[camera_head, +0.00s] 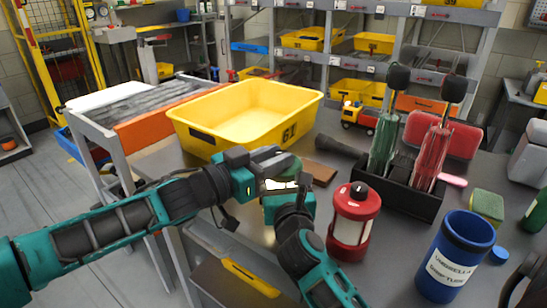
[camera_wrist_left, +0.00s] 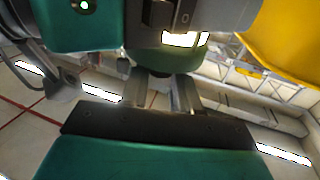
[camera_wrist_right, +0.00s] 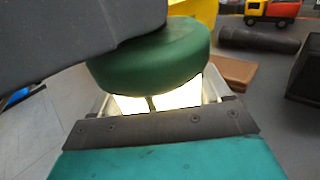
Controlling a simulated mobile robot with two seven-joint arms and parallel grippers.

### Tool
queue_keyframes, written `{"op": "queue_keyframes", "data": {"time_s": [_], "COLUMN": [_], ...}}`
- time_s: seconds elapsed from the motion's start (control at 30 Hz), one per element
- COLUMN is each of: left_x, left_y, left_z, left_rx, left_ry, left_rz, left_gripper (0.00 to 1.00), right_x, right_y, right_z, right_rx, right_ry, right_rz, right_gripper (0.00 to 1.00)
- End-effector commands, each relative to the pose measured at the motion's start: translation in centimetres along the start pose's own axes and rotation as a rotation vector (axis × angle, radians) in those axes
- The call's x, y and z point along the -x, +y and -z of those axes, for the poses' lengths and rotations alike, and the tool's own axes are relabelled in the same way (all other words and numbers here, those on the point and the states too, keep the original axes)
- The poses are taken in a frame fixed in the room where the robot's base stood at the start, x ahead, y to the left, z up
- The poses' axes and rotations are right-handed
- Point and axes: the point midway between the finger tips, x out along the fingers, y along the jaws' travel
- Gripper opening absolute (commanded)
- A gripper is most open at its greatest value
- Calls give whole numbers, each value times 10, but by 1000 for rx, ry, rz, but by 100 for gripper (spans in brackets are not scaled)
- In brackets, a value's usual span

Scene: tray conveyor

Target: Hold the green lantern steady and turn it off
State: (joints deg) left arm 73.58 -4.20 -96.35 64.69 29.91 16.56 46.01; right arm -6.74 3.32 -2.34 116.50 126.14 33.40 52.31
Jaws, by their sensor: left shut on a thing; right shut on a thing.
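The green lantern (camera_head: 289,165) is held up in front of the yellow bin, mostly hidden by my grippers. Its green cap (camera_wrist_right: 160,58) and a glowing white body (camera_wrist_right: 165,100) show in the right wrist view, so it is lit. My right gripper (camera_wrist_right: 155,103) is shut on the lit body, below the cap. My left gripper (camera_head: 268,153) is shut at the green end; in the left wrist view its fingers (camera_wrist_left: 163,92) close near a small dark knob (camera_wrist_left: 152,68) against the green part (camera_wrist_left: 177,60).
A red lantern (camera_head: 353,222) stands upright just right of my right gripper. A black holder (camera_head: 398,196) with tools and a blue cup (camera_head: 449,255) stand right.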

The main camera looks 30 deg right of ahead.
Motion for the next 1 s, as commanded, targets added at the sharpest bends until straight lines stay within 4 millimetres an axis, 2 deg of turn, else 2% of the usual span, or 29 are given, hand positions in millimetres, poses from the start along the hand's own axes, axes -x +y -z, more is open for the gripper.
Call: {"op": "queue_keyframes", "data": {"time_s": [0.7,1.0], "left_x": [-6,-4], "left_y": [15,14], "left_z": [2,3], "left_rx": [7,2], "left_ry": [12,9], "left_rz": [282,380], "left_gripper": [0,0], "right_x": [0,0], "right_y": [2,3], "right_z": [0,0], "right_rx": [0,1], "right_ry": [0,0], "right_rz": [-5,-7], "right_gripper": [34,34]}}
